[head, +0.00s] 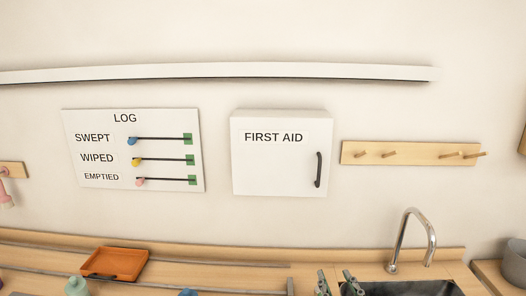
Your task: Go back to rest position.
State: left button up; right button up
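My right gripper (337,284) shows at the bottom edge, in front of the counter and just left of the sink. Its two fingers stand apart with nothing visible between them, so it looks open. Its lower part is cut off by the frame. My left gripper is not in the head view.
A LOG board (115,180) with three sliders, a shut FIRST AID cabinet (262,180) and a peg rail (410,153) hang on the wall. Below, the counter holds an orange tray (115,262), a greenish bottle (75,287) and a sink (410,289) with a faucet (404,240).

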jog(key=s+d+f+m+g+h, duration=0.1)
jog(key=s+d+f+g, duration=0.1)
jog(key=s+f+g, duration=0.35)
jog(key=s+d+f+m+g+h, duration=0.1)
jog(key=s+d+f+m+g, duration=0.1)
jog(key=s+f, duration=0.6)
jog(key=s+f+g, duration=0.6)
jog(key=s+f, duration=0.4)
jog(key=s, duration=0.3)
notch_tip(320, 180, down, 31)
jog(key=s+g+b, duration=0.1)
jog(key=g+b, duration=0.1)
jog(key=b, duration=0.4)
jog(key=s+d+f+b, duration=0.3)
jog(key=s+f+b, duration=0.1)
jog(key=s+f, duration=1.3)
notch_tip(320, 180, down, 4)
jog(key=shift+s+d+r+g+y, duration=0.1)
jog(key=shift+s+d+g+y, duration=0.05)
jog(key=shift+g+y, duration=0.2)
